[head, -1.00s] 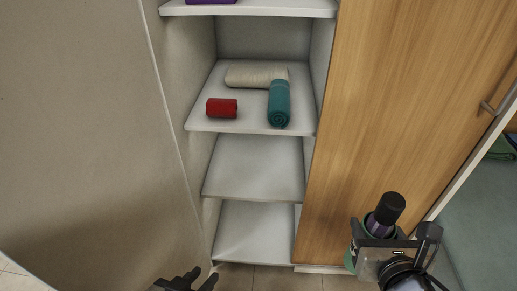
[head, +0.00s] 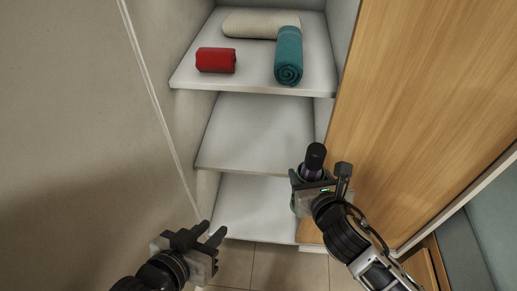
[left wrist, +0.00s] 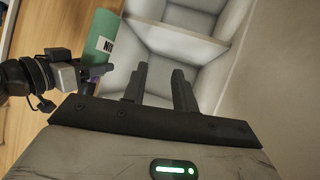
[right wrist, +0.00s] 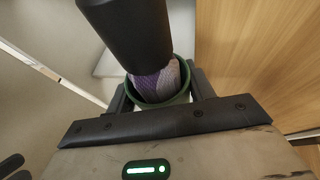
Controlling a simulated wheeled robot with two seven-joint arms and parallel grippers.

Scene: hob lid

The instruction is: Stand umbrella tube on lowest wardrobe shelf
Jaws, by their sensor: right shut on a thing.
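The green umbrella tube (left wrist: 102,38) is upright in my right gripper (head: 312,180), which is shut on it. A furled purple umbrella (right wrist: 158,80) with a black handle (head: 315,156) sticks out of its top. In the right wrist view the jaws clasp either side of the green rim. The lowest wardrobe shelf (head: 250,208) is pale and bare. The tube is in front of its right side, by the wooden door. My left gripper (head: 212,238) is open and empty, low at the left in front of the wardrobe; its two fingers stand apart in the left wrist view (left wrist: 160,85).
The middle shelf (head: 255,135) above is empty. A higher shelf holds a red roll (head: 215,60), a teal rolled towel (head: 288,58) and a beige cushion (head: 262,23). The wooden sliding door (head: 430,110) covers the right side. A pale panel (head: 70,130) stands at the left.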

